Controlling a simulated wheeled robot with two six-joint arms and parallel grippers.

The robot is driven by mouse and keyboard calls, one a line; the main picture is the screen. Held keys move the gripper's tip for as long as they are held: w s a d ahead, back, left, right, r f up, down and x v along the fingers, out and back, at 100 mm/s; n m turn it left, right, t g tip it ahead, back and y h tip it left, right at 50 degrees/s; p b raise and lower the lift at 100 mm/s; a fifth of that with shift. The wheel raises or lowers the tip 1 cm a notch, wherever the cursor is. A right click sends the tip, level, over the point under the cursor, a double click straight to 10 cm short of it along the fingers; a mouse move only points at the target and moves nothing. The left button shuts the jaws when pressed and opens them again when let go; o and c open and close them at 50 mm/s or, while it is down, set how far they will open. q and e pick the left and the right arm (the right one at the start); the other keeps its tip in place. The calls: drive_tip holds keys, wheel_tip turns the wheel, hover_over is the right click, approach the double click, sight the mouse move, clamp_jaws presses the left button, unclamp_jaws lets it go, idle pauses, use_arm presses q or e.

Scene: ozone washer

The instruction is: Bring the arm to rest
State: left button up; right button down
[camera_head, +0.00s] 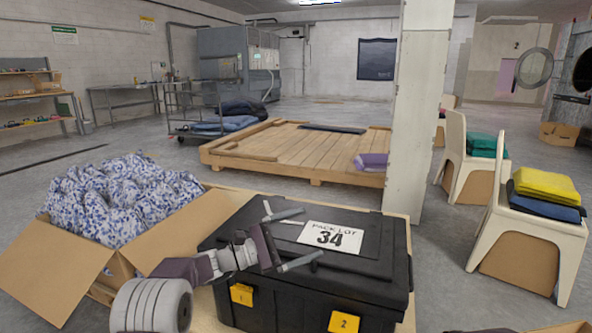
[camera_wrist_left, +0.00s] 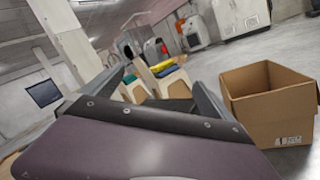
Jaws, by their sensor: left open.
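My left arm comes in from the bottom left of the head view. Its gripper (camera_head: 292,238) is open and empty, with its two grey fingers spread in front of or over the lid of a black case (camera_head: 372,258). The case bears a white label reading "PACK LOT 34" and yellow tags marked 1 and 2. I cannot tell whether the fingers touch the lid. In the left wrist view the gripper's dark fingers (camera_wrist_left: 170,88) stand apart with nothing between them. My right gripper is not in view.
An open cardboard box (camera_head: 50,262) holding blue-and-white cloth stands left of the case. Chairs (camera_head: 535,235) with folded cloths stand at right, beyond a white pillar (camera_head: 408,130). A wooden platform (camera_head: 300,150) lies behind. Another open box (camera_wrist_left: 262,110) shows in the wrist view.

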use_arm(q)
drive_tip(key=s+a+f+m+g+y+p, duration=0.1)
drive_tip(key=s+f+m+g+y+p, duration=0.25)
drive_tip(key=s, duration=0.65)
drive_tip(key=s+a+f+m+g+y, duration=0.2)
drive_tip(key=s+f+y, duration=0.3)
drive_tip(key=s, duration=0.6)
drive_tip(key=s+a+f+m+y, duration=0.4)
drive_tip(key=s+a+f+y, duration=0.15)
drive_tip(key=a, duration=0.25)
drive_tip(key=s+a+f+m+y, duration=0.4)
drive_tip(key=s+a+f, duration=0.2)
drive_tip(key=a, duration=0.2)
wheel_tip(320, 180, up, 38)
drive_tip(key=w+p, duration=0.1)
drive_tip(key=p, duration=3.7)
drive_tip(key=shift+w+a+r+y, duration=0.25)
drive_tip(key=shift+w+y, duration=0.05)
drive_tip(key=shift+w, duration=0.1)
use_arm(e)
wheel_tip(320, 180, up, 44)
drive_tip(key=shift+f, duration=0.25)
use_arm(q)
drive_tip(key=shift+m, duration=0.25)
